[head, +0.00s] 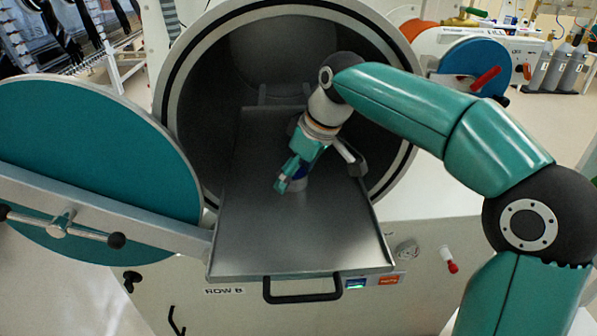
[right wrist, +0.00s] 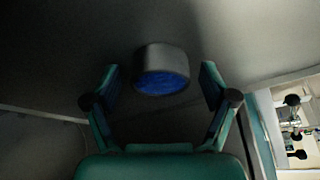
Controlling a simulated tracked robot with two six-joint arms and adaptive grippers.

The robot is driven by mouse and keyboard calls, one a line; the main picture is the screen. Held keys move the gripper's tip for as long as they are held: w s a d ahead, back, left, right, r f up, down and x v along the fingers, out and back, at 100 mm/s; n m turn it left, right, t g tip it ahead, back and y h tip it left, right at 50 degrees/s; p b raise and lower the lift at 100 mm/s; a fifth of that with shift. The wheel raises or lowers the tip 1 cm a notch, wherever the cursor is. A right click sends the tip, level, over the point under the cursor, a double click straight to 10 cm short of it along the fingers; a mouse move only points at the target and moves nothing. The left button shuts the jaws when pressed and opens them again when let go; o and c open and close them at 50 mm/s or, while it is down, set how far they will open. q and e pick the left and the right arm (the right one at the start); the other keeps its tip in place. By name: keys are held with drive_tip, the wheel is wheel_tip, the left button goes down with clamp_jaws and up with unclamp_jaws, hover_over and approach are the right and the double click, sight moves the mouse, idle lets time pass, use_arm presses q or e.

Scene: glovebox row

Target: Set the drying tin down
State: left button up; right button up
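The drying tin (right wrist: 162,68) is a short grey metal cup with blue contents. It appears to stand upright on the grey sliding tray (head: 295,235). In the right wrist view it sits between the two fingers of my right gripper (right wrist: 160,78), with a gap on each side. In the head view my right gripper (head: 289,178) is low over the tray, and the tin (head: 299,184) is partly hidden by it. The right gripper is open. My left gripper is not in view.
The tray comes out of the round chamber opening (head: 225,100), with a black handle (head: 302,297) at its front. The round teal door (head: 90,165) stands open at the left. The front part of the tray is bare.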

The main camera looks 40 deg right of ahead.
drive_tip(key=p+v, duration=0.2)
drive_tip(key=v, duration=1)
drive_tip(key=shift+p, duration=0.3)
drive_tip(key=shift+w+r, duration=0.1)
